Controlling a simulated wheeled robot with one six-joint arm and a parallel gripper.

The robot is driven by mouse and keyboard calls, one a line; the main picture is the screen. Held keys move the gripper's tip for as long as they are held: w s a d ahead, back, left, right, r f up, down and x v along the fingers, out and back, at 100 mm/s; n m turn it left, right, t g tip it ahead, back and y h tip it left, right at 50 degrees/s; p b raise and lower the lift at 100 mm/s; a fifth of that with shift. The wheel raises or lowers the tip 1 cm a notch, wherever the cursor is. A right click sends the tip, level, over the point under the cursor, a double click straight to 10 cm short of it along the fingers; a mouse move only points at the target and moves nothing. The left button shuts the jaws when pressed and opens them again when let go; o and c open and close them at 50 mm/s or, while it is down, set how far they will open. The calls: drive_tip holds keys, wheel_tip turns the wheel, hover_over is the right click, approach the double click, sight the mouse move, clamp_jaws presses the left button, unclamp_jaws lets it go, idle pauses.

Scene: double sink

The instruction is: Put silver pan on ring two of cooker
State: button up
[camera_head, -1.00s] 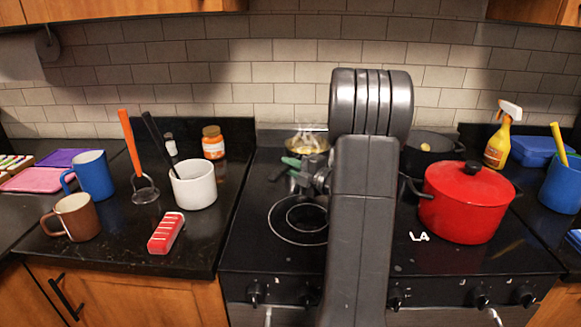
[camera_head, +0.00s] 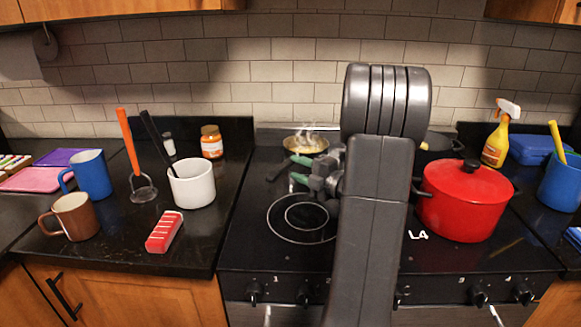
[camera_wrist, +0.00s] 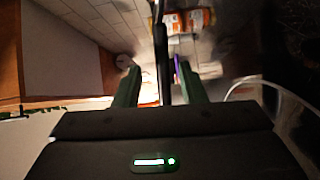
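The silver pan (camera_head: 306,143) stands at the back left of the black cooker (camera_head: 262,236), with yellowish food and steam in it. My gripper (camera_head: 300,169) points left over the cooker, just in front of the pan as seen in the head view. Its green fingers are apart; they also show in the wrist view (camera_wrist: 160,84). A dark bar (camera_wrist: 163,45) runs between them there, and I cannot tell what it is or whether it touches them. A bare marked ring (camera_head: 302,218) is at the cooker's front left.
A red lidded pot (camera_head: 465,205) stands at the front right, with a dark pan (camera_head: 438,143) partly hidden behind. Left of the cooker are a white pot (camera_head: 192,185) with a black utensil, a jar (camera_head: 211,142) and a red-striped block (camera_head: 164,232).

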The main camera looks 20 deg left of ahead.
drive_tip(key=v, duration=0.8)
drive_tip(key=shift+s+b, duration=0.1)
drive_tip(key=shift+b, duration=0.2)
drive_tip(key=shift+o, duration=0.4)
idle(0.5)
